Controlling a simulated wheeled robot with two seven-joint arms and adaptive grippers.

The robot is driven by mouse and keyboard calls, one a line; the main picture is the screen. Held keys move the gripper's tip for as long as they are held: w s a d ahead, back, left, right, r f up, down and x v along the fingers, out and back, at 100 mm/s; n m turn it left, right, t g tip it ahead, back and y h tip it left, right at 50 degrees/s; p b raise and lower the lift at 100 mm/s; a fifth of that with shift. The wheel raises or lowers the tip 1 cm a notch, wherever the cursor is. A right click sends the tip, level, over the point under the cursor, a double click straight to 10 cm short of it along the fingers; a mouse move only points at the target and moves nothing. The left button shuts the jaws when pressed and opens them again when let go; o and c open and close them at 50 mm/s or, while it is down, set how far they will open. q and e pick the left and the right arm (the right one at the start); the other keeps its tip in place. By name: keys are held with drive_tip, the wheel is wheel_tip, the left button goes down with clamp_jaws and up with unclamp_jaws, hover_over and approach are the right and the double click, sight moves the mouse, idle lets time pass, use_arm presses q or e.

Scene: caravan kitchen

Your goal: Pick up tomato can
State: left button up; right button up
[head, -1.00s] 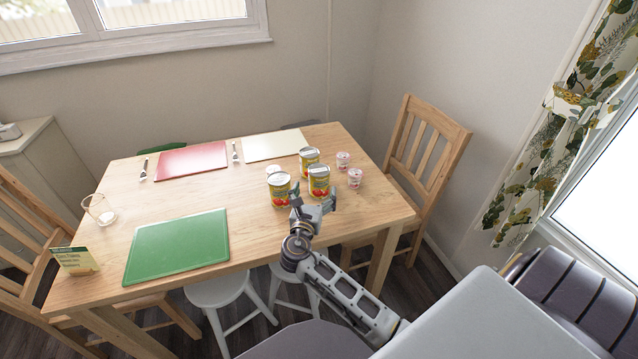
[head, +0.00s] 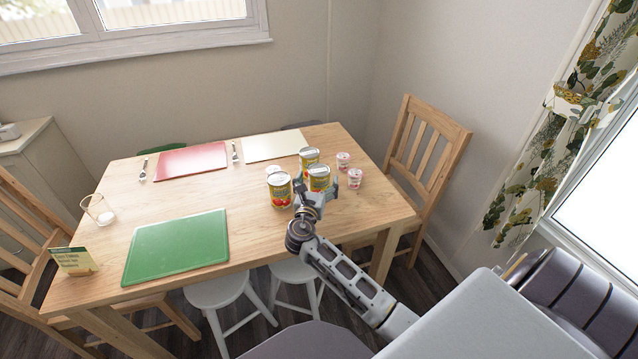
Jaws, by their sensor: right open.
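Three tomato cans with yellow and red labels and silver lids stand upright in a cluster on the right half of the wooden table. One is the front left can (head: 279,190), one the front right can (head: 319,178) and one the back can (head: 309,157). My right gripper (head: 318,190) is open at the near side of the front right can. Its fingers hide the lower part of that can, and I cannot tell whether they touch it. My left gripper is out of view.
Two small pink-and-white cups (head: 354,178) stand right of the cans, and a white one (head: 273,171) is partly hidden behind the front left can. A green board (head: 176,246), a red board (head: 191,160) and a glass (head: 99,209) are on the table (head: 250,222). A chair (head: 428,160) stands at right.

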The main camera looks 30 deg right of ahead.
sight(319, 170)
drive_tip(key=shift+w+d, duration=0.4)
drive_tip(key=shift+w, duration=0.3)
drive_tip(key=shift+x, duration=0.9)
drive_tip(key=shift+w+d+b, duration=0.25)
drive_tip(key=shift+w+b, duration=0.05)
drive_tip(key=shift+w, duration=0.1)
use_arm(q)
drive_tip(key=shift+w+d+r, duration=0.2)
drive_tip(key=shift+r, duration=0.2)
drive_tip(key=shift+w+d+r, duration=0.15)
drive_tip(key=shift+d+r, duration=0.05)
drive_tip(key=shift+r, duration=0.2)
use_arm(e)
drive_tip(key=c, duration=0.5)
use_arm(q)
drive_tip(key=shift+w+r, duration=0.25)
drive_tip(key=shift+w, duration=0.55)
use_arm(e)
drive_tip(key=c, duration=1)
